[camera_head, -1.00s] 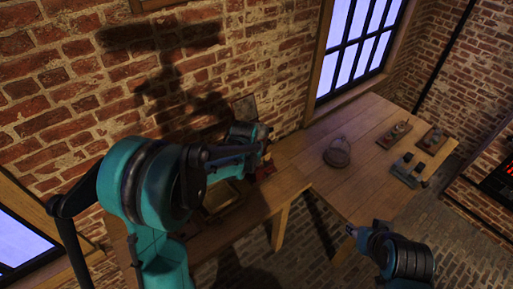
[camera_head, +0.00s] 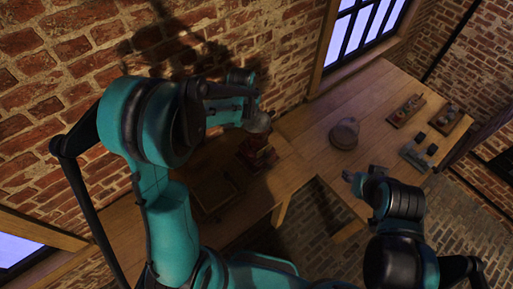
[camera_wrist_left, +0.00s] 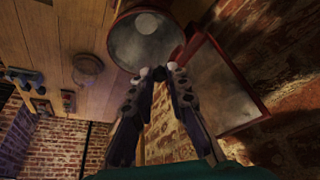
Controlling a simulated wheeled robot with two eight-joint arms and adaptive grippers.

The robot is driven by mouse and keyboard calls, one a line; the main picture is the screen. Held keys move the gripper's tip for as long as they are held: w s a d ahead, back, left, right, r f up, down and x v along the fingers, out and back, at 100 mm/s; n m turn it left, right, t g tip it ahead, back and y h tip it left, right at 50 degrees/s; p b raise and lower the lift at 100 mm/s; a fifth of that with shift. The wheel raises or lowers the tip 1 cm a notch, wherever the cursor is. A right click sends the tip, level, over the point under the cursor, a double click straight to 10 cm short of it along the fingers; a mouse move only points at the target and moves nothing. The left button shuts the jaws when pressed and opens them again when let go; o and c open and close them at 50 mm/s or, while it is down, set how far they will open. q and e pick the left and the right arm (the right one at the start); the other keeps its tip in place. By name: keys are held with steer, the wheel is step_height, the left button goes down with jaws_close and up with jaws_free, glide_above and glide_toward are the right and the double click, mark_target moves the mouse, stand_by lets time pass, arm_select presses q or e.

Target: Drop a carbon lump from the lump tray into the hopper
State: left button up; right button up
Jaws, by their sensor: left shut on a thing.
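The hopper (camera_head: 258,122) looks like a grey metal funnel on a red machine (camera_head: 257,152) at the table's wall side. In the left wrist view it is a round, red-rimmed metal bowl (camera_wrist_left: 146,38). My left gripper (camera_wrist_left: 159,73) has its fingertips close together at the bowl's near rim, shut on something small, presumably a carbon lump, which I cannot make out. In the head view the left arm reaches over the machine and partly hides it. A tray with dark blocks (camera_head: 418,152) at the right may be the lump tray. My right gripper (camera_head: 350,177) is near the table's front edge.
A round, lidded or handled vessel (camera_head: 344,134) stands mid-table. Two small trays with jars (camera_head: 406,110) (camera_head: 447,119) are at the far right. A red-framed pane (camera_wrist_left: 222,80) stands beside the hopper near the brick wall. The table between vessel and machine is clear.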

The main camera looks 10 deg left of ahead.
arm_select(q)
steer(key=b+x, duration=0.1)
steer(key=x, duration=0.1)
steer(key=b+x, duration=0.1)
steer(key=x, duration=0.1)
steer(key=shift+s+a+f, duration=0.2)
steer(key=shift+f, duration=0.25)
steer(key=shift+s+d+r, duration=0.1)
steer(key=shift+s, duration=0.2)
steer(key=o, duration=0.8)
steer(key=shift+w, duration=0.15)
arm_select(e)
steer(key=f, duration=0.1)
steer(key=w+f, duration=0.1)
steer(key=shift+a+f, duration=0.1)
steer(key=shift+f, duration=0.25)
arm_select(q)
steer(key=shift+r, duration=0.1)
steer(key=v, duration=1.1)
steer(key=shift+s+r, duration=0.25)
steer(key=shift+r, duration=0.1)
